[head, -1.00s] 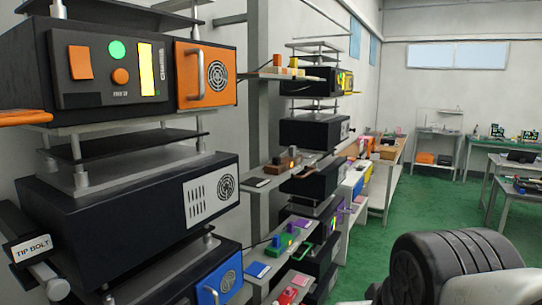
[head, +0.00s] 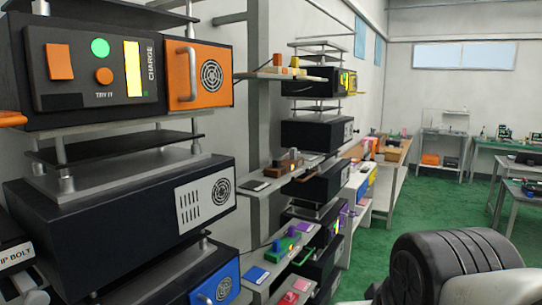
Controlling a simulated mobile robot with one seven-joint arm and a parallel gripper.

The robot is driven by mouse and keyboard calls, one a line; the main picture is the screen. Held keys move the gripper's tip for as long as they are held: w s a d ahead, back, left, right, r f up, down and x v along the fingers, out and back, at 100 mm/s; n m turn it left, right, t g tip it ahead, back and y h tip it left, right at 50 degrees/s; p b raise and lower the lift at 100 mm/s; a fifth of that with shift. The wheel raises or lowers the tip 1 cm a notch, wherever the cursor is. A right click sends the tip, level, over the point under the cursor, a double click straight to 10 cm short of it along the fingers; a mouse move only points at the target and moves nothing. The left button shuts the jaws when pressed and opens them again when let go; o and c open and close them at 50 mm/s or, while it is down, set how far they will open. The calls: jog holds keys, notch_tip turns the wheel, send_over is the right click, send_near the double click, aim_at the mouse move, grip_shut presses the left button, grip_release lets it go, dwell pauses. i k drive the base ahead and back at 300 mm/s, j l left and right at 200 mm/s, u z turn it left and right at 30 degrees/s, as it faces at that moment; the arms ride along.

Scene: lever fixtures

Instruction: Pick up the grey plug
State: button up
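I cannot make out a grey plug in the head view; the small things on the shelves are too small to tell apart. My gripper is not in view. Only a black ribbed part of my arm shows at the lower right, over the green floor. A near rack on the left holds a black unit (head: 20,70) with an orange front panel (head: 181,97), a "CHARGE" label and a handle. Below it is another black unit (head: 110,205) with a white vent plate.
Side shelves (head: 262,200) carry small coloured blocks, including a green block (head: 281,245). A second rack with a black unit (head: 312,133) stands behind. A blue-fronted unit (head: 215,284) is at the bottom. The green floor (head: 425,210) is open on the right, before tables (head: 500,148).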

aim_at(293, 152)
jog(key=i+l+u, duration=0.1)
jog(key=i+l, duration=0.35)
jog(key=i+l+u, duration=0.15)
jog(key=i+l, duration=0.25)
jog(key=i+l+u, duration=0.1)
jog(key=i+l, duration=0.3)
jog(key=l, duration=0.15)
jog(key=i+l+u, duration=0.15)
jog(key=i+l, duration=0.2)
jog(key=l, duration=0.2)
